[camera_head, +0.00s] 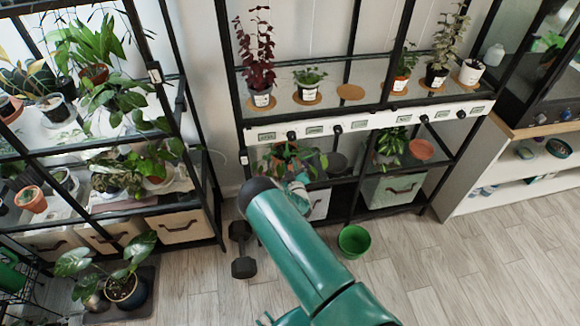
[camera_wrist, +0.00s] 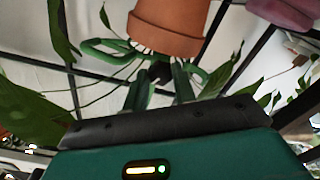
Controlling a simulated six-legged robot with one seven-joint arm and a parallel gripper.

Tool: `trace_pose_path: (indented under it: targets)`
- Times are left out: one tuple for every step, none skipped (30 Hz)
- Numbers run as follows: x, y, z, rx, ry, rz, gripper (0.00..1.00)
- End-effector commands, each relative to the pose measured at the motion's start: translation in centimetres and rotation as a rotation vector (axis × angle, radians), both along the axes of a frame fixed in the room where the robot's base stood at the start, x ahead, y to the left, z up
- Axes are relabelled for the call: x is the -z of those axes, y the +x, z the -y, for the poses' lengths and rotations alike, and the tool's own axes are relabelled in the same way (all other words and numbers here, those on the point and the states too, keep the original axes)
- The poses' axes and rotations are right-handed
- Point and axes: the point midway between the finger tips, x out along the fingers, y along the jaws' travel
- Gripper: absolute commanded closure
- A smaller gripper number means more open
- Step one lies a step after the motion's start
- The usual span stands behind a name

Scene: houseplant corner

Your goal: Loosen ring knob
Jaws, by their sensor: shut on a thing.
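In the wrist view my gripper (camera_wrist: 161,80) has its two green fingers closed on a small dark knob (camera_wrist: 160,71). The knob sits just below a terracotta pot (camera_wrist: 170,24) in that picture. Green curved pieces (camera_wrist: 108,52) spread to both sides of the knob; I cannot tell whether they are a holder or stems. The knob's ring is not clearly visible. In the head view my gripper (camera_head: 297,188) is at the lower shelf of the middle rack, under a leafy plant (camera_head: 288,157). My arm hides much of that spot, and the knob does not show there.
The middle rack's white strip (camera_head: 375,121) carries several black knobs and labels above my gripper. Leaves (camera_wrist: 30,117) crowd the wrist view. A dumbbell (camera_head: 242,252) and a green bowl (camera_head: 354,240) are on the floor. The floor at lower right is clear.

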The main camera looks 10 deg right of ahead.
Motion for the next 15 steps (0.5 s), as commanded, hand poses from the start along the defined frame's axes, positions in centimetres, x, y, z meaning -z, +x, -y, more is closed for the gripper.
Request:
trace_pose_path:
  targets:
    - [-0.07, 0.01, -0.04, -0.001, -0.043, 0.002, 0.96]
    - [-0.07, 0.01, -0.04, -0.001, -0.072, 0.002, 0.96]
    - [-0.07, 0.01, -0.03, -0.002, -0.11, 0.003, 0.96]
    - [-0.07, 0.01, -0.03, -0.002, -0.138, 0.003, 0.96]
    - [-0.07, 0.01, -0.03, -0.002, -0.167, 0.002, 0.96]
    - [-0.07, 0.01, -0.03, -0.002, -0.205, 0.002, 0.96]
    - [-0.06, 0.0, -0.02, -0.002, -0.234, 0.001, 0.96]
    - [-0.05, 0.0, -0.03, -0.002, -0.262, 0.001, 0.96]
    - [-0.05, 0.0, -0.03, -0.002, -0.3, 0.001, 0.96]
    - [-0.05, -0.01, -0.03, -0.002, -0.329, 0.001, 0.96]
    - [-0.06, -0.01, -0.02, -0.002, -0.357, 0.001, 0.96]
    - [-0.07, 0.0, -0.03, -0.001, -0.395, 0.002, 0.96]
    - [-0.08, 0.0, -0.02, -0.001, -0.424, 0.002, 0.96]
    - [-0.09, 0.01, -0.03, -0.001, -0.452, 0.002, 0.96]
    - [-0.09, 0.01, -0.04, -0.001, -0.49, 0.002, 0.96]
